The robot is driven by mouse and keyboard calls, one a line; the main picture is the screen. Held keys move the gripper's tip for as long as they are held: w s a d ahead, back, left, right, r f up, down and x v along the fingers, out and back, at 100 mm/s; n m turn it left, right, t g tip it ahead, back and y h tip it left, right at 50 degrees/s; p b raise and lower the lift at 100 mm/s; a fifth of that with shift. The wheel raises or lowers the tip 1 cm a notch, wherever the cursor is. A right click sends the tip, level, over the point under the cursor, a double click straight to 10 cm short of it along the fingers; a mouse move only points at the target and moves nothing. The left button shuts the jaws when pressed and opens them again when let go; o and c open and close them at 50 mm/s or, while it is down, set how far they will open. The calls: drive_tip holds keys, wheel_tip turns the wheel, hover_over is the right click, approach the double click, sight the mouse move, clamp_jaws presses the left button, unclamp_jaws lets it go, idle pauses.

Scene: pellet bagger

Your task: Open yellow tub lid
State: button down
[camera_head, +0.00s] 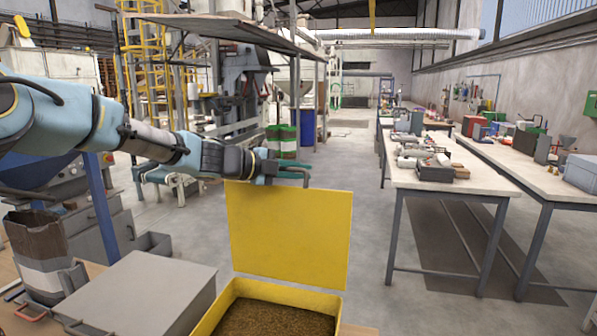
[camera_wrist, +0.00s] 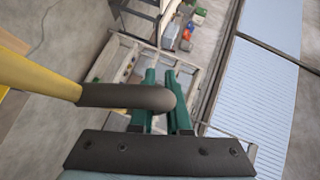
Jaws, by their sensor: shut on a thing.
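The yellow tub (camera_head: 220,302) stands at the bottom of the head view, with brown pellets (camera_head: 270,318) inside. Its yellow lid (camera_head: 288,235) is raised and stands nearly upright over the tub's far side. My gripper (camera_head: 297,177) is at the lid's top edge, its fingers pointing right. In the wrist view the green fingers of my gripper (camera_wrist: 161,78) are close together at a dark rounded handle (camera_wrist: 115,95), shut on it. The handle joins a yellow part (camera_wrist: 35,78) at the left. The handle hides part of the fingers.
A grey box (camera_head: 145,290) stands left of the tub, with a brown and white sack (camera_head: 40,260) beyond it. A white-topped workbench (camera_head: 440,175) with several tools is at the right. Open floor lies between tub and workbench.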

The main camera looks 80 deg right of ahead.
drive_tip(key=c, duration=1.2)
unclamp_jaws()
wheel_tip(320, 180, down, 2)
drive_tip(key=shift+a+f, duration=0.1)
drive_tip(key=shift+a, duration=0.05)
drive_tip(key=shift+o, duration=0.2)
drive_tip(key=shift+w, duration=0.1)
drive_tip(key=r+b+v, duration=0.1)
drive_tip(key=b+v, duration=0.2)
drive_tip(key=v, duration=0.8)
drive_tip(key=shift+d+r+b, duration=0.15)
drive_tip(key=shift+d+b, duration=0.05)
drive_tip(key=shift+b, duration=0.2)
drive_tip(key=shift+s, duration=0.2)
